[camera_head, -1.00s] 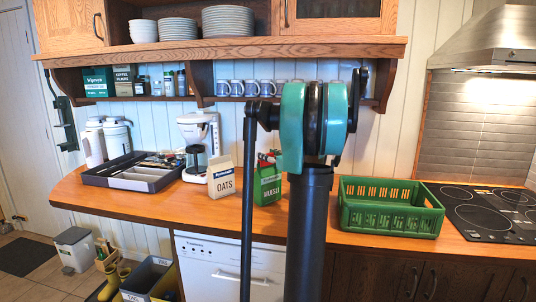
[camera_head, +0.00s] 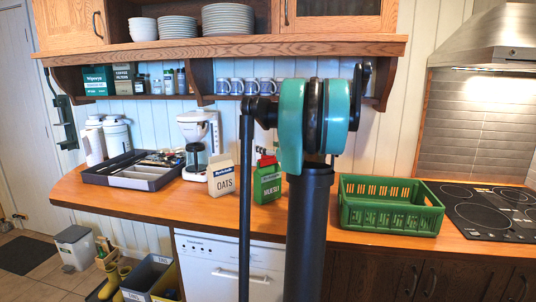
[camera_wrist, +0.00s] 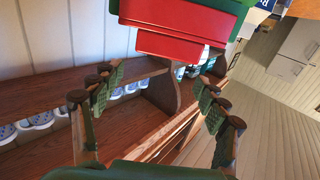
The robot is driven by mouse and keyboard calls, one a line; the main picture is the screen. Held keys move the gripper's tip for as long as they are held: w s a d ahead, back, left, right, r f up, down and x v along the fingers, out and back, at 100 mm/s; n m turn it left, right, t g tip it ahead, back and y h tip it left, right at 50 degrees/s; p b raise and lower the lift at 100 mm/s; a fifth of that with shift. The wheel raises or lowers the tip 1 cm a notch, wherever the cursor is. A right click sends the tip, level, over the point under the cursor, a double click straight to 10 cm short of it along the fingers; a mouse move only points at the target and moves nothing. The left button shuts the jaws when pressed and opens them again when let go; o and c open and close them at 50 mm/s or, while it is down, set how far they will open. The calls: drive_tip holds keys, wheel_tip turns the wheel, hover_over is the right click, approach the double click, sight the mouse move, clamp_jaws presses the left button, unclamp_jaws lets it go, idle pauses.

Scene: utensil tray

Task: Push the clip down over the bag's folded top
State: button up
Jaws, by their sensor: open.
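The green muesli bag (camera_head: 267,184) stands upright on the counter, right of the oats bag. A red clip (camera_head: 267,160) lies across its folded top. In the wrist view the red clip (camera_wrist: 185,18) is large at the top edge, against the green of the bag. How far down it sits I cannot tell. My gripper (camera_wrist: 158,85) is open, its two padded fingers wide apart with nothing between them, and the clip lies beyond the fingertips. In the head view my gripper is hidden behind my arm.
The oats bag (camera_head: 222,178) stands close left of the muesli bag. A coffee maker (camera_head: 200,143) and a utensil tray (camera_head: 135,170) are further left. A green crate (camera_head: 390,207) is to the right. A shelf with mugs (camera_head: 250,87) hangs behind.

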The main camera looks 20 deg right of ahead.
wheel_tip(320, 180, up, 7)
idle(0.3)
idle(0.5)
